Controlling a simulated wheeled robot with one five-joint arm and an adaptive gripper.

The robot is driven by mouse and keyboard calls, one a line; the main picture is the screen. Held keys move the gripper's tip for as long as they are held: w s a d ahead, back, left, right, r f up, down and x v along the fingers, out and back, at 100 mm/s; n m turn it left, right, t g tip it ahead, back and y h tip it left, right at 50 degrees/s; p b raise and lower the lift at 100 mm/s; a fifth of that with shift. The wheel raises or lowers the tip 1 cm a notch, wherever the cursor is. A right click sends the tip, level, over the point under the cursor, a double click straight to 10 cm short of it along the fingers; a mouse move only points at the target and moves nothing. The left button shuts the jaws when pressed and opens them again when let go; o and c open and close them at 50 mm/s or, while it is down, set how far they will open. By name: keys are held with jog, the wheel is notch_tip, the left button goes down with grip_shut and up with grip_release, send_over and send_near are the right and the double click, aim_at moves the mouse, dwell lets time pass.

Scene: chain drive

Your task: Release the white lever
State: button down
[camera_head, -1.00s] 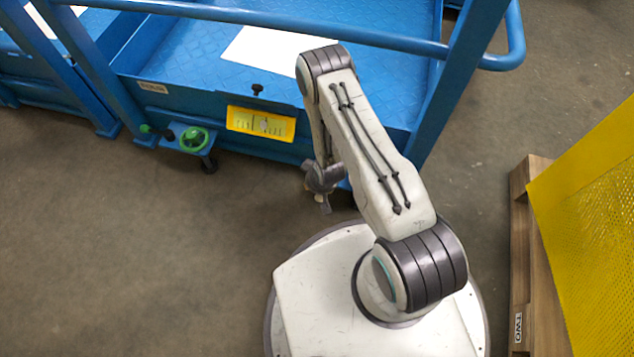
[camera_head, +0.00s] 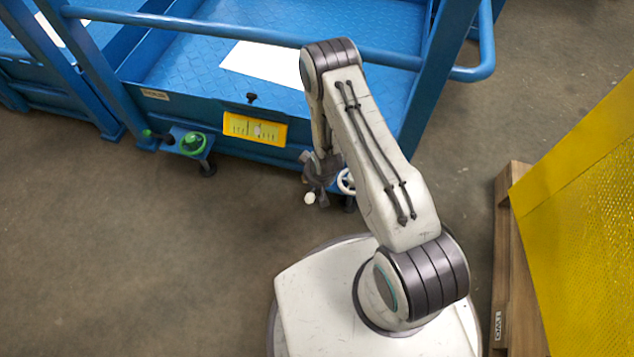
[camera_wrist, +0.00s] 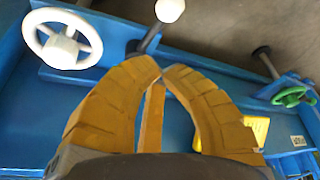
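The white lever has a round white knob (camera_wrist: 170,10) on a dark shaft at the top middle of the wrist view. The knob also shows in the head view (camera_head: 309,198), low beside the blue cart. My gripper (camera_wrist: 161,70) has yellow fingers, and their tips come together just short of the dark shaft. The knob is beyond the tips, not between them. I cannot tell whether the tips touch the shaft. In the head view, my gripper (camera_head: 322,178) is small and dark in front of the cart's side.
A white handwheel (camera_wrist: 62,38) is left of the lever, on the blue cart (camera_head: 190,50). A green handwheel (camera_head: 193,144) and a yellow panel (camera_head: 255,128) are also on its side. A wooden pallet (camera_head: 505,230) with a yellow mesh sheet (camera_head: 590,210) stands at right. Floor at left is clear.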

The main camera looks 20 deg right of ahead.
jog(key=shift+s+d+r, duration=0.1)
jog(key=shift+d+r, duration=0.1)
jog(key=shift+r, duration=0.45)
